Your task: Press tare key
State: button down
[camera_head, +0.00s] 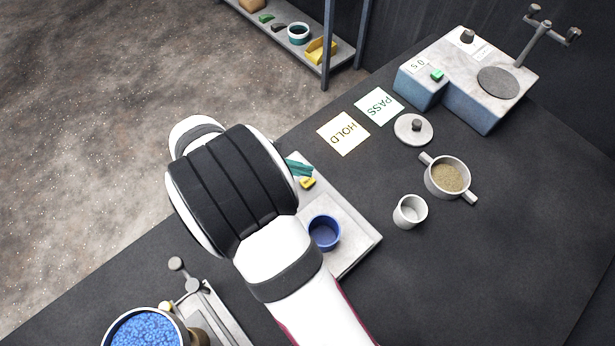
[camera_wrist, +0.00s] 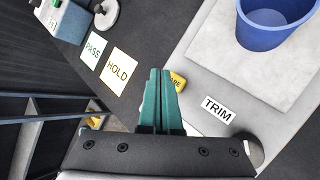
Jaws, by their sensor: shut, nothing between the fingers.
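The yellow tare key (camera_head: 308,183) is on the left end of the pale scale (camera_head: 352,262). In the wrist view the tare key (camera_wrist: 178,80) shows part of its lettering; the teal fingers hide the rest. My gripper (camera_head: 299,167) is shut and empty, its teal fingers close together. In the wrist view my gripper (camera_wrist: 161,72) overlaps the key's left edge; I cannot tell whether it touches it. A blue cup (camera_head: 324,232) stands on the scale's pan; it also shows in the wrist view (camera_wrist: 275,28). A TRIM label (camera_wrist: 217,109) is right of the key.
HOLD (camera_head: 343,133) and PASS (camera_head: 379,105) cards lie beyond the scale. A white cup (camera_head: 410,211), a two-handled pot of tan grains (camera_head: 447,177) and a lid (camera_head: 413,129) stand to the right. A blue-grey machine (camera_head: 468,80) is at the back. A pot of blue beads (camera_head: 146,331) is front left.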

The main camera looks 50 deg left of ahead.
jog(key=shift+r, duration=2.05)
